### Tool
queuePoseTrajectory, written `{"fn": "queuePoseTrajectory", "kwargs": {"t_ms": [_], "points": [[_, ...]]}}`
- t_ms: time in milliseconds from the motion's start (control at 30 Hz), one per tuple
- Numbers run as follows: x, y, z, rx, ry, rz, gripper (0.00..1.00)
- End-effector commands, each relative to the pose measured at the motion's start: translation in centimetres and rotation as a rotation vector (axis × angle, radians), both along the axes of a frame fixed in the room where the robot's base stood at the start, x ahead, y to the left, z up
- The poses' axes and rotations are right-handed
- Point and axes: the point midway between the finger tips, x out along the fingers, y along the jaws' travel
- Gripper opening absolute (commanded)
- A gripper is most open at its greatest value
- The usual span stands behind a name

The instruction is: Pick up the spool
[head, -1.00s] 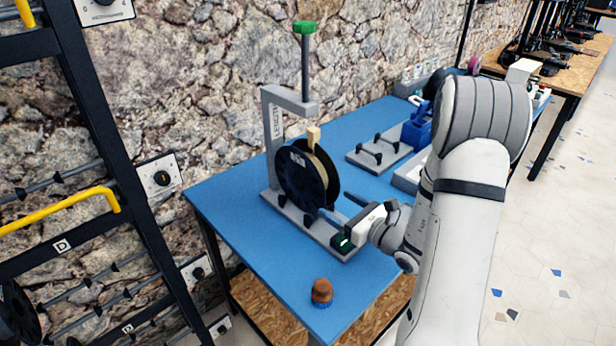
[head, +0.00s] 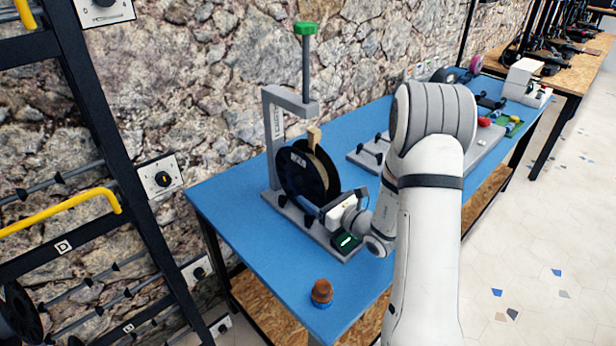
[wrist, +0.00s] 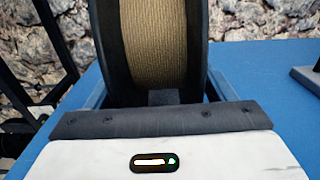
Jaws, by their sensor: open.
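The spool (head: 296,177) has black flanges and tan filament. It stands upright on a grey stand (head: 275,125) at the left of the blue table. My gripper (head: 325,202) is low at the spool's near right side. In the wrist view the spool (wrist: 152,45) is straight ahead, filament facing me. The open fingers (wrist: 155,97) lie on either side of its lower part, with nothing clamped. I cannot tell whether a finger touches a flange; the fingertips are partly hidden.
A post with a green knob (head: 306,28) rises above the stand. A brown-topped blue object (head: 322,292) stands near the table's front corner. A black rack (head: 85,130) is at left, a stone wall behind. The blue table (head: 235,225) is bare left of the stand.

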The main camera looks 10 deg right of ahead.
Motion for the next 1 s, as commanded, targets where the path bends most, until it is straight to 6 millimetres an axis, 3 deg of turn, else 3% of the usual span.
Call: {"fn": "queuePoseTrajectory", "kwargs": {"t_ms": [67, 1000], "points": [[-0.01, -0.03, 0.00, 0.000, 0.000, 0.000, 0.76], [-0.03, -0.18, 0.04, 0.000, -0.001, -0.002, 0.00]]}}
